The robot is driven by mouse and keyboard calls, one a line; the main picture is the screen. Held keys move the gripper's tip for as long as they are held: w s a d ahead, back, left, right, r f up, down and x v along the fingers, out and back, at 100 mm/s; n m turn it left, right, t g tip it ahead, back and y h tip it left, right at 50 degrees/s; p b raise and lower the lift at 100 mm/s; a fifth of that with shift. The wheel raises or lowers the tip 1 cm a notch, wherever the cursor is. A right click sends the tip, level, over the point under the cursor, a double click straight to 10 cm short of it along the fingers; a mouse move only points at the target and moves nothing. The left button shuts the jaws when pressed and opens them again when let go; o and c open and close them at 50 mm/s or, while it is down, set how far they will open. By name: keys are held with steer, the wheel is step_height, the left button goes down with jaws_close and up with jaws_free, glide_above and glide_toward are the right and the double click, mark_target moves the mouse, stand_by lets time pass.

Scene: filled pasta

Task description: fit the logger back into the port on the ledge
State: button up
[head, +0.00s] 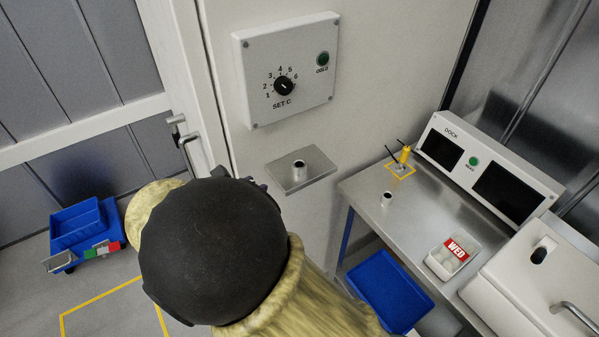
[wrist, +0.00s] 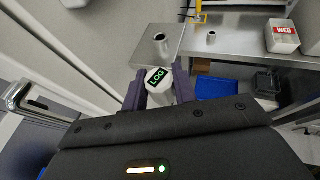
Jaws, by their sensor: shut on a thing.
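The logger (wrist: 157,79) is a white piece with a dark LOG label on its top, seen in the wrist view. My gripper (wrist: 159,90) is shut on it, one purple finger on each side. The ledge (head: 318,160) is a small metal shelf on the wall, with the port (head: 299,170), a short upright metal cup with a dark opening. In the wrist view the port (wrist: 161,44) stands just beyond the logger, and the ledge (wrist: 143,50) is clear around it. The logger is apart from the port. In the head view my arm hides the logger and most of the gripper.
A SET C dial box (head: 287,70) hangs above the ledge. To the right is a steel table (head: 362,190) with a second metal cup (head: 387,198), a yellow item (head: 405,154), a WED tub (head: 449,262) and the dock (head: 490,165). A door handle (head: 187,140) juts at left.

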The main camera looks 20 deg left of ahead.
steer(key=shift+w+d, duration=0.1)
steer(key=shift+w, duration=0.05)
steer(key=w+d+p, duration=0.1)
steer(key=w, duration=0.4)
steer(key=w+d+p, duration=0.2)
steer(key=w, duration=0.3)
steer(key=w+d+p, duration=0.2)
steer(key=w, duration=0.3)
steer(key=shift+w, duration=0.3)
